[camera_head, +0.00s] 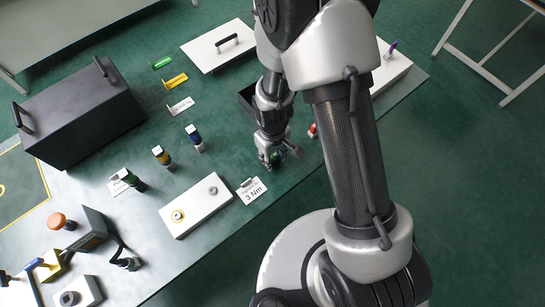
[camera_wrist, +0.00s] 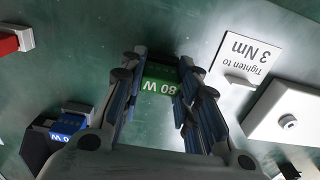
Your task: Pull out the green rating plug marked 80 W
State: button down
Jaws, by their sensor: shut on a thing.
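The green rating plug (camera_wrist: 158,79) shows "80 W", upside down, in the wrist view. It sits between the two fingers of my gripper (camera_wrist: 155,90), which is shut on it. In the head view my gripper (camera_head: 278,160) is low over the front of the table, right of the "3 Nm" card, and mostly hides the plug. The plug's lower end is hidden, so I cannot tell whether it touches anything. A blue plug-like piece (camera_wrist: 68,124) with white lettering is at the left of the wrist view, beside a dark block.
A "Tighten to 3 Nm" card (camera_wrist: 243,58) and a white block (camera_head: 197,206) with round fittings lie left of my gripper in the head view. Blue (camera_head: 195,138) and yellow (camera_head: 160,155) topped pieces stand further left. A red-ended piece (camera_head: 312,131) is close on the right.

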aim_at(272, 156)
jog(key=shift+r+p, duration=0.5)
jog(key=shift+r, duration=0.2)
dwell(0.6)
jog(key=shift+r+p, duration=1.85)
jog(key=shift+r, duration=0.65)
